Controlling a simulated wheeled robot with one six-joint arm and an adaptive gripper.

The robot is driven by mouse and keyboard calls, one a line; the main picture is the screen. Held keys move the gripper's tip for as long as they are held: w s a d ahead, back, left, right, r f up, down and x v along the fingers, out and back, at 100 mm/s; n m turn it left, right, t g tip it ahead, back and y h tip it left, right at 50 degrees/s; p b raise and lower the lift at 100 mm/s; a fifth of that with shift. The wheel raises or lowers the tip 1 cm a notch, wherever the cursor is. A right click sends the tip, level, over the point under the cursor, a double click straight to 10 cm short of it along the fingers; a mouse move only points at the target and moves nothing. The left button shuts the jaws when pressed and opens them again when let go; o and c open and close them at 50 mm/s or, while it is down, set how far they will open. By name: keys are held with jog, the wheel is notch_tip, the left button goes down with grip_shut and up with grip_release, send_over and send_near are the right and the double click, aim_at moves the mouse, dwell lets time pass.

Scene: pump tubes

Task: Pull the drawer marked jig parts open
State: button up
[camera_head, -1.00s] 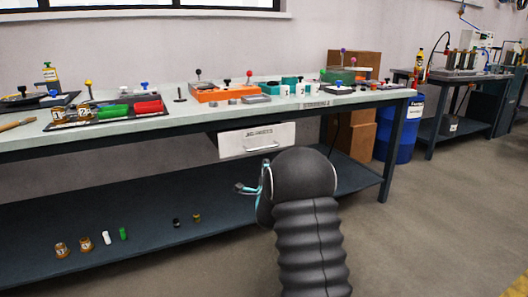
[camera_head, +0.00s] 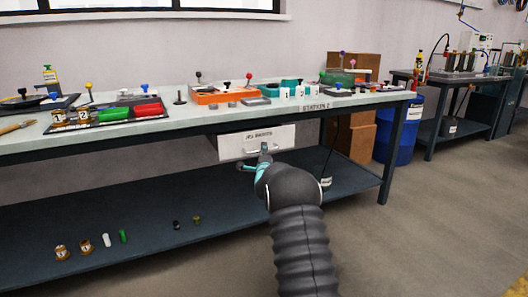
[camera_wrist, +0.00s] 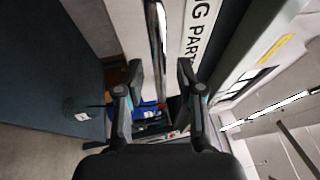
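The drawer (camera_head: 240,141) is a white-fronted box under the bench top, with a small printed label. In the wrist view its white front (camera_wrist: 172,20) shows large letters, partly cut off, reading "G PART". Its metal bar handle (camera_wrist: 158,28) runs lengthwise there. My gripper (camera_head: 255,158) is at the lower part of the drawer front in the head view, partly covering the handle. In the wrist view my gripper (camera_wrist: 160,68) is open, with one finger on each side of the handle's line. I cannot tell whether either finger touches it.
The bench top (camera_head: 200,113) above holds trays, blocks and knobs. A lower shelf (camera_head: 150,215) carries several small jars and caps. A bench leg (camera_head: 392,150) and a blue barrel (camera_head: 405,135) stand to the right. The floor in front is clear.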

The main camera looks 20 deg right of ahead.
jog(key=shift+w+d+r, duration=0.1)
jog(key=shift+w, duration=0.15)
jog(key=shift+c, duration=0.2)
grip_shut()
